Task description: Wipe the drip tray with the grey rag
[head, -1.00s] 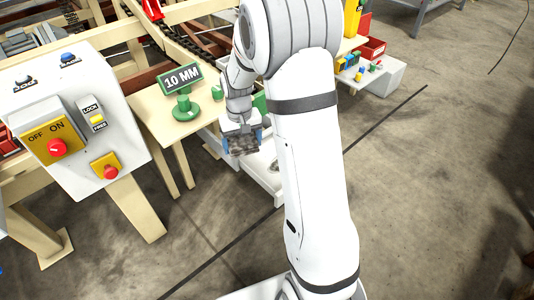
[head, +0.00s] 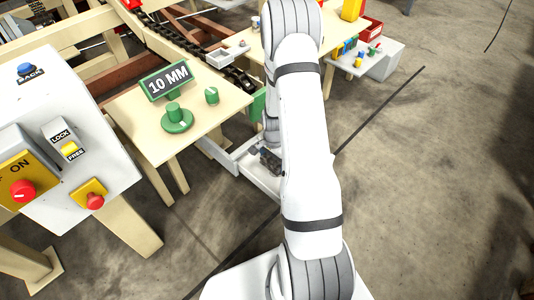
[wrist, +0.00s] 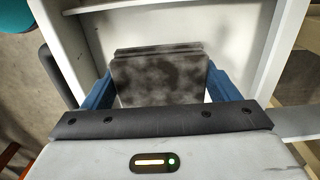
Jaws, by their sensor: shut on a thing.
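The grey rag (wrist: 158,78), mottled with dark patches, is held between the blue fingers of my gripper (wrist: 160,88) in the wrist view. The white drip tray (wrist: 232,38) lies beyond and around the rag, with its raised walls at left and right. In the head view the tray (head: 236,164) is low on the floor side of the green-knob table, partly hidden by my arm. My gripper (head: 268,158) and the rag are over or inside it there, mostly covered by my arm. I cannot tell whether the rag touches the tray floor.
A small table (head: 130,112) with a "10 MM" sign (head: 168,80) and green knobs stands left of the tray. A white control panel (head: 75,140) with red buttons is at far left. Open concrete floor (head: 430,190) lies to the right.

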